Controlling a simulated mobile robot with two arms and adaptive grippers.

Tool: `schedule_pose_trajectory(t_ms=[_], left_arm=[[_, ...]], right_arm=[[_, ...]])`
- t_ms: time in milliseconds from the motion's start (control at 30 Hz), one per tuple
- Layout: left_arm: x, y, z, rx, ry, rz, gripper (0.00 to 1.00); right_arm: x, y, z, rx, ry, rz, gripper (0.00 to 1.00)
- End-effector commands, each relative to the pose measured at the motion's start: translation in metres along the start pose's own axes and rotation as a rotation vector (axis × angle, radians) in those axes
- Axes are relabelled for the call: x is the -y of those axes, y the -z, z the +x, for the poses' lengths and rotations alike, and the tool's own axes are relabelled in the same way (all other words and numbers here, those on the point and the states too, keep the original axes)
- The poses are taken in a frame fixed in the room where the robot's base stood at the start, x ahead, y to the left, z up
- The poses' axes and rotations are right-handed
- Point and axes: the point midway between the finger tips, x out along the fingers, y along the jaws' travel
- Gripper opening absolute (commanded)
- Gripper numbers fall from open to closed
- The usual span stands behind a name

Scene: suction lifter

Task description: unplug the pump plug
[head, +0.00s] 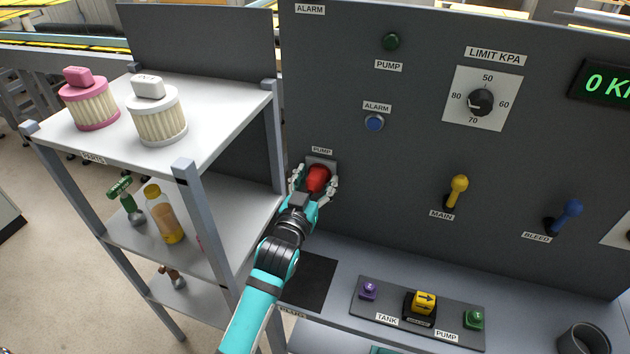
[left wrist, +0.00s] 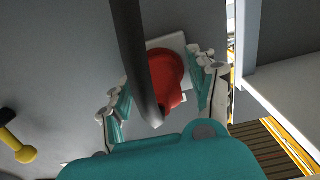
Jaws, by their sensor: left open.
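The red pump plug (head: 317,179) sits in its grey socket on the dark panel, under the small PUMP label (head: 321,151). My left gripper (head: 315,186) is at the plug, with its open fingers on either side of it. In the left wrist view the plug (left wrist: 168,82) lies between the two open fingers of the gripper (left wrist: 160,92), against a pale socket plate (left wrist: 165,43). A dark bar crosses in front and hides part of the plug. I cannot tell whether either finger touches it. My right gripper is not in view.
A shelf rack (head: 205,97) with filters, a bottle (head: 164,214) and a green-handled tool stands close left of my arm. The yellow MAIN lever (head: 457,190) and blue BLEED lever (head: 566,216) stick out to the right. A ledge with a switch box (head: 388,322) lies below.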

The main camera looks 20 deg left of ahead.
Motion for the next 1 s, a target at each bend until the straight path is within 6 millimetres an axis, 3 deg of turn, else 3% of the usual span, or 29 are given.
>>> schedule_pose_trajectory(t_ms=[1000], left_arm=[[-0.0001,0.0005,-0.0001,0.001,0.0,0.0,0.6]], right_arm=[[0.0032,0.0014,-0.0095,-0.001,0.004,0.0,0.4]])
